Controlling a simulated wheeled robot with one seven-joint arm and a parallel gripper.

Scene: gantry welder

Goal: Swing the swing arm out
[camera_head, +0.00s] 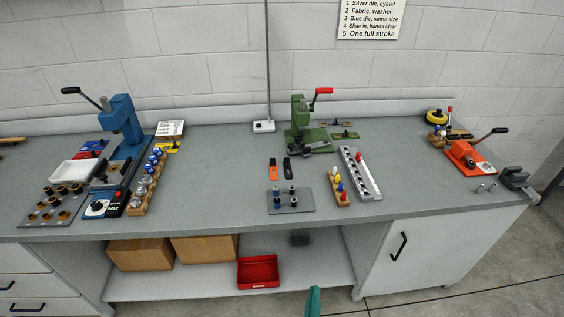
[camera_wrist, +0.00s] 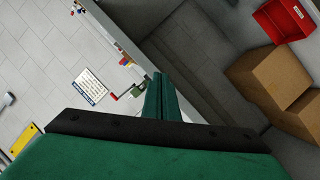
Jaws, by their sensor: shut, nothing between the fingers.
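I cannot pick out a part that is plainly the swing arm in either view. The bench holds a blue press (camera_head: 121,128) with a black-handled lever at the left, a green press (camera_head: 301,130) with a red-handled lever in the middle, and an orange lever tool (camera_head: 470,158) at the right. My gripper (camera_wrist: 160,76) is shut and empty in the wrist view, its green fingers together. It is apart from the tools on the bench. In the head view a green part of mine (camera_head: 313,301) shows at the bottom edge, in front of the bench.
The grey bench top (camera_head: 228,178) has free room between the blue and green presses. A die plate (camera_head: 290,201), a grey rail (camera_head: 359,174) and small blocks lie near the green press. Cardboard boxes (camera_head: 140,254) and a red bin (camera_head: 258,271) sit on the lower shelf.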

